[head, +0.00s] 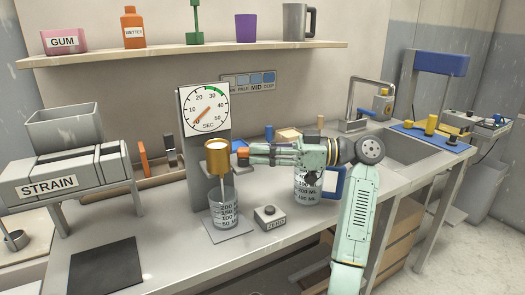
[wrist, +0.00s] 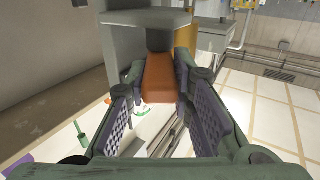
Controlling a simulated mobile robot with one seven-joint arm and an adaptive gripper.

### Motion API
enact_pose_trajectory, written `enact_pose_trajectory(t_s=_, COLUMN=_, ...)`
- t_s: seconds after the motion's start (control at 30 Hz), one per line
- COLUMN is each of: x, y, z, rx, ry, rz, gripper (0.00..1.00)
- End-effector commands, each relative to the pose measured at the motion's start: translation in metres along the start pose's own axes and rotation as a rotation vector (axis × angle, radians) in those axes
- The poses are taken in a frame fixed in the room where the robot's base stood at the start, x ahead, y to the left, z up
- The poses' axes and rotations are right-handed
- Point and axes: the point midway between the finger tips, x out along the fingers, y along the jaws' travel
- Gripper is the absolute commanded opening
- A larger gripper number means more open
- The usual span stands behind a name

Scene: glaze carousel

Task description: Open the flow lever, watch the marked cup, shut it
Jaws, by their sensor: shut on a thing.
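An orange-gold pot (head: 218,160) with a pale top is fixed to the grey dial post. My gripper (head: 246,154) comes in from the right and is shut on the orange flow lever at the pot's side. In the wrist view, the lever (wrist: 165,78) lies between the two finger pads. Below the pot stands an upright clear measuring cup (head: 223,209) with ML marks. A thin pale line, apparently a stream, runs from the pot into the cup. The liquid level is too small to tell. The dial (head: 207,108) reads SEC; its orange needle points lower left.
A small grey button box (head: 268,217) sits right of the cup. A second marked cup (head: 303,190) is partly hidden by my arm. The STRAIN box (head: 68,180) and a dark mat (head: 106,267) are at left. The shelf (head: 180,53) runs above.

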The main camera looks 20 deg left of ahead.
Motion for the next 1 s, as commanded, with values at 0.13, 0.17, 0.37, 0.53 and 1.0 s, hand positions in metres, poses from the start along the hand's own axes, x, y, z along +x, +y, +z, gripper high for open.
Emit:
enact_pose_trajectory(t_s=0.13, x=0.0000, y=0.0007, z=-0.0015, rx=-0.001, ry=0.002, rz=-0.001, gripper=0.00)
enact_pose_trajectory(t_s=0.17, x=0.0000, y=0.0007, z=-0.0015, rx=0.000, ry=0.002, rz=-0.001, gripper=0.00)
enact_pose_trajectory(t_s=0.37, x=0.0001, y=0.0007, z=-0.0014, rx=0.000, ry=0.002, rz=-0.001, gripper=0.00)
enact_pose_trajectory(t_s=0.53, x=0.0002, y=0.0005, z=-0.0010, rx=0.000, ry=0.001, rz=-0.001, gripper=0.31)
enact_pose_trajectory(t_s=1.0, x=-0.0013, y=0.0003, z=-0.0001, rx=0.001, ry=0.000, rz=-0.002, gripper=0.42)
